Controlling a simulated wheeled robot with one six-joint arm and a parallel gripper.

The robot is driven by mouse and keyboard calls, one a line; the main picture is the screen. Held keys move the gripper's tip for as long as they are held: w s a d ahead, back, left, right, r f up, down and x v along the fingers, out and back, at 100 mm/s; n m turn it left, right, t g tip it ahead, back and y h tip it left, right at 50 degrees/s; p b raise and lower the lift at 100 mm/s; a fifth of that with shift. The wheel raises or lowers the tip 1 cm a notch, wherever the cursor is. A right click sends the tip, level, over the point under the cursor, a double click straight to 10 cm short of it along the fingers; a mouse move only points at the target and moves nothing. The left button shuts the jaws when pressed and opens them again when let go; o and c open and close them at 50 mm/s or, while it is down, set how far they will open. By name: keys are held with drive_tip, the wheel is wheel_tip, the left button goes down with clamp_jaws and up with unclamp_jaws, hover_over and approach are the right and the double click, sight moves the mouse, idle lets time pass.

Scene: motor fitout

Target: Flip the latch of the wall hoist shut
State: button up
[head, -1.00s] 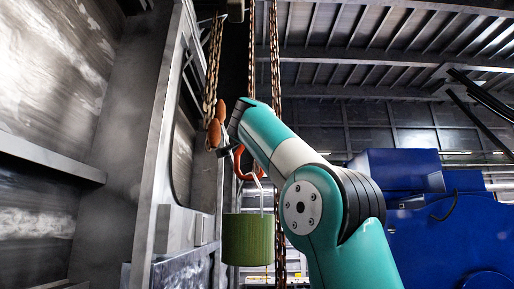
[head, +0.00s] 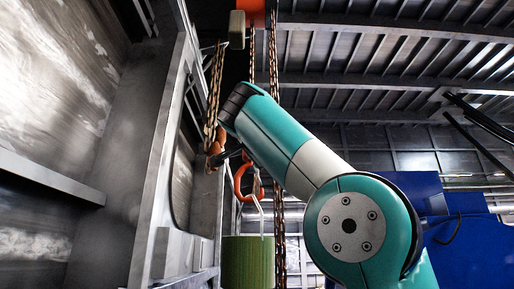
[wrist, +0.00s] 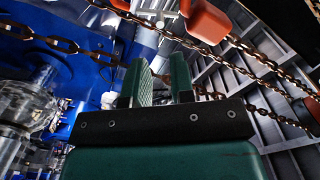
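The wall hoist's orange hook (head: 240,184) hangs left of centre in the head view, below rusty chains. A green cylinder (head: 247,262) hangs under it by a pale wire bail (head: 261,212). I cannot make out the latch clearly; dark parts lie by the hook's upper side, partly behind my arm. My gripper (head: 224,158) is mostly hidden behind my forearm, close to the upper left of the hook; contact cannot be told. In the wrist view, my gripper (wrist: 160,82) has its two green fingers apart with a narrow, empty gap. Orange pieces (wrist: 206,22) show beyond them.
Rusty chains (head: 273,110) hang beside my arm and also cross the wrist view (wrist: 215,65). An orange hoist body (head: 250,10) is overhead. A grey metal frame (head: 165,150) stands close on the left. Blue machinery (head: 470,230) stands at the right.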

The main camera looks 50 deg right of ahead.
drive_tip(key=v, duration=0.8)
drive_tip(key=shift+p, duration=0.3)
drive_tip(key=shift+s+a, duration=0.1)
drive_tip(key=shift+a, duration=0.05)
drive_tip(key=w+a+f+n+t+y+b, duration=0.35)
drive_tip(key=w+a+f+n+y, duration=0.45)
drive_tip(key=w+a+f+n, duration=0.45)
drive_tip(key=w+a+f+n+g+y+b, duration=0.1)
drive_tip(key=a+f+n+y, duration=0.25)
drive_tip(key=f, duration=0.55)
drive_tip(key=w+a+f+n+g+y+b, duration=0.15)
drive_tip(key=a+f+n, duration=0.25)
drive_tip(key=f, duration=0.5)
drive_tip(key=s+a+f+n+g+y+b, duration=0.1)
drive_tip(key=s+a+f+n+g+y, duration=0.2)
drive_tip(key=f, duration=0.6)
drive_tip(key=s+a+f+n+g, duration=0.1)
drive_tip(key=s+f+g, duration=0.2)
drive_tip(key=s+f, duration=0.45)
drive_tip(key=s+a+f+n+g+y+b, duration=0.1)
drive_tip(key=s+f+g, duration=0.5)
drive_tip(key=s+f, duration=0.9)
drive_tip(key=shift+a+f+n+g+y+b, duration=0.3)
drive_tip(key=shift+a+f+n+y+b, duration=0.15)
drive_tip(key=shift+a+n, duration=0.65)
